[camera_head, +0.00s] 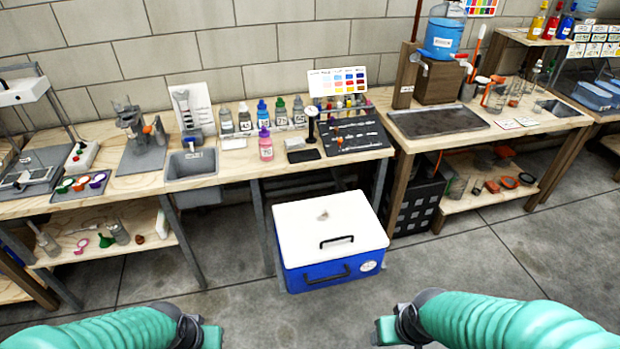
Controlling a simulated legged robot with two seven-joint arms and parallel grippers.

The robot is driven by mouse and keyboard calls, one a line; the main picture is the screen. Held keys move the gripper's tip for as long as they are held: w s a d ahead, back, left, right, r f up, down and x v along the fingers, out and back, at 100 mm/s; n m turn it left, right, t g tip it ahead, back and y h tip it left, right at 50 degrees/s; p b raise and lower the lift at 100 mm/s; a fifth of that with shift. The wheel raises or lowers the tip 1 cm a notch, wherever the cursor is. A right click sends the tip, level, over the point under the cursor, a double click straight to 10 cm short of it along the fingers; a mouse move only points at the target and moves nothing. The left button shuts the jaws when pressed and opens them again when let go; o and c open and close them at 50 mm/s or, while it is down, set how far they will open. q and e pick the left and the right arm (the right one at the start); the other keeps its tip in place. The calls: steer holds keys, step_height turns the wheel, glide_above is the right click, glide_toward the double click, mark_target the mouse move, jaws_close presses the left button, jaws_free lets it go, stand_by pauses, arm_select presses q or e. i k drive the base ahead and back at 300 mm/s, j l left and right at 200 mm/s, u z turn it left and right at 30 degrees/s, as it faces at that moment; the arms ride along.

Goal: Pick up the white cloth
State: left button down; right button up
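I cannot clearly make out the white cloth. A small white thing (233,142) lies on the bench just right of the sink, and a small pale thing (323,214) lies on the white lid of the blue cooler (300,279). Either is too small to identify. My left gripper (208,336) is at the bottom edge, left of the cooler and apart from everything. My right gripper (382,331) is at the bottom edge, right of the cooler, also apart from everything. The fingers of both are too small and partly cut off to judge their opening.
The cooler stands on the concrete floor in front of the wooden benches. The left bench (143,185) holds a sink (192,166), several bottles and a dark tray (352,137). The right bench (540,125) carries a blue water jug (443,38).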

mark_target(296, 142)
steer(key=i+j, duration=0.25)
steer(key=i, duration=0.25)
steer(key=i+j, duration=0.25)
steer(key=i, duration=0.2)
steer(key=i+j, duration=0.2)
steer(key=i, duration=0.3)
steer(key=j+u, duration=0.05)
